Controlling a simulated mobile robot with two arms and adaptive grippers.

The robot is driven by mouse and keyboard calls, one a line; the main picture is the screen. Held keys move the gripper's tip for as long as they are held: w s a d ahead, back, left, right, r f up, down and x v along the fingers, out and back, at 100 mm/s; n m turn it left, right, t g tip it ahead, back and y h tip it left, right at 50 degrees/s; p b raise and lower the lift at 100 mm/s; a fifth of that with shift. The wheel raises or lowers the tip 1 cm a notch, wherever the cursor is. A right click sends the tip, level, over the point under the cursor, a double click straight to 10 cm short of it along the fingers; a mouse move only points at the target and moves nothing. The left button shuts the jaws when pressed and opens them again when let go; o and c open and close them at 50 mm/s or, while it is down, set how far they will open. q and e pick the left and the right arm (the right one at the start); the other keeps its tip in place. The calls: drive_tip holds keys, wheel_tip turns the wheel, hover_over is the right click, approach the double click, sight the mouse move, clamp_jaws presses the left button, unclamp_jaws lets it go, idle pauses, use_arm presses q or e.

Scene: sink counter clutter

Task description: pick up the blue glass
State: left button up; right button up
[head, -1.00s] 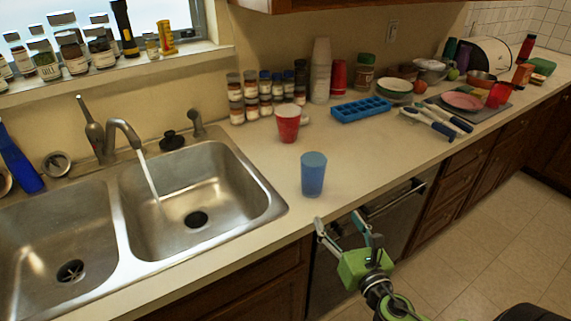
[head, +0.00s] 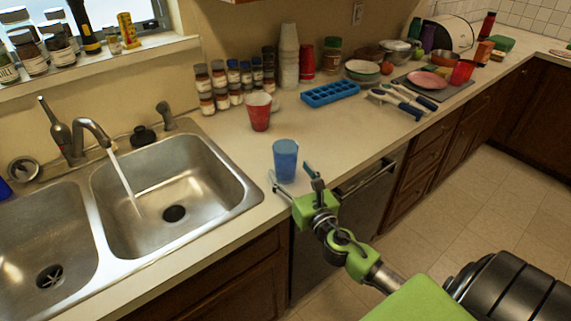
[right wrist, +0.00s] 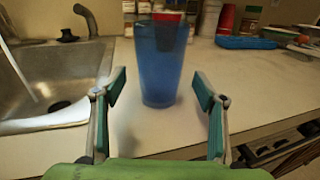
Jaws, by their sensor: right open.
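The blue glass (head: 286,160) stands upright on the counter, right of the sink and close to the counter's front edge. In the right wrist view the blue glass (right wrist: 160,62) stands ahead of the fingertips, roughly centred between them. My right gripper (head: 293,180) is open and empty, just in front of the glass. In the right wrist view my right gripper (right wrist: 160,85) shows its two fingers spread wide, one on each side of the glass's line. I cannot tell how far the tips are from the glass. My left gripper is not in view.
Spice jars (head: 221,98), stacked cups (head: 289,62) and a blue ice tray (head: 330,93) stand farther back. The sink (head: 170,185), with running water, is to the left. The counter right of the glass is clear.

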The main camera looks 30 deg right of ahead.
sight(289, 172)
drive_tip(key=shift+w+d+f, duration=0.1)
drive_tip(key=shift+w+d, duration=0.05)
drive_tip(key=shift+w, duration=0.85)
drive_tip(key=shift+w+d+f, duration=0.1)
drive_tip(key=shift+w, duration=0.85)
drive_tip(key=c, duration=1.4)
drive_tip(key=shift+r, duration=0.15)
